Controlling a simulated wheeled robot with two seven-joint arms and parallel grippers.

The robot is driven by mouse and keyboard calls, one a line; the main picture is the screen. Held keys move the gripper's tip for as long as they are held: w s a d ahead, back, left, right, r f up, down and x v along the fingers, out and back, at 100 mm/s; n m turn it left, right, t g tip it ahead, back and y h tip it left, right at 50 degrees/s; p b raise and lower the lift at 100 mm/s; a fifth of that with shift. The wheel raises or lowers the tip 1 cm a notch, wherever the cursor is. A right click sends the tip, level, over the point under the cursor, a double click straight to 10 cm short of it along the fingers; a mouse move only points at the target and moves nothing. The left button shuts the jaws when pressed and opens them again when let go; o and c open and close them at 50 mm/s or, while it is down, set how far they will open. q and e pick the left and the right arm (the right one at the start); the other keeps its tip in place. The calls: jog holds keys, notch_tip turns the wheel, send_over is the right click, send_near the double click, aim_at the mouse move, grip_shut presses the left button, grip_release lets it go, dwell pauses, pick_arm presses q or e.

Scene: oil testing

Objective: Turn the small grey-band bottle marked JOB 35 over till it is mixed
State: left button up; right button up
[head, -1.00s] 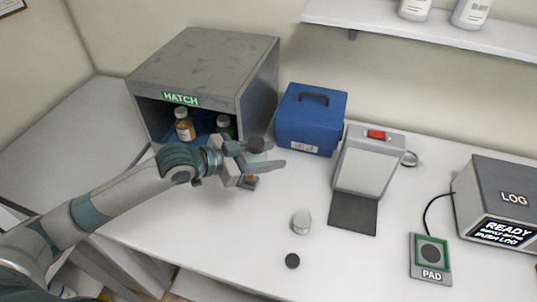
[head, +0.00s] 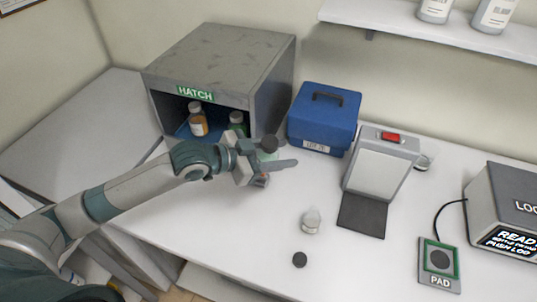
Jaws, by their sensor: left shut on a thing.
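My left gripper (head: 268,162) is shut on a small bottle with a dark cap (head: 269,143), just in front of the hatch. The cap points up, and a pale greenish part of the bottle shows between the fingers. The fingers hide most of its body, so I cannot read a job mark or see a band. My right gripper is not in view.

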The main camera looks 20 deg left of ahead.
pick_arm(q)
jog(key=m+t+y, duration=0.1)
jog(key=m+t, duration=0.1)
jog(key=m, duration=0.1)
jog(key=shift+b, duration=0.35)
jog(key=shift+m, duration=0.4)
jog(key=m+t+y+b, duration=0.1)
jog(key=m+t+b, duration=0.1)
jog(key=m+b, duration=0.1)
jog(key=shift+m+t+b, duration=0.35)
jog(key=shift+m+t, duration=0.05)
jog(key=shift+m, duration=0.5)
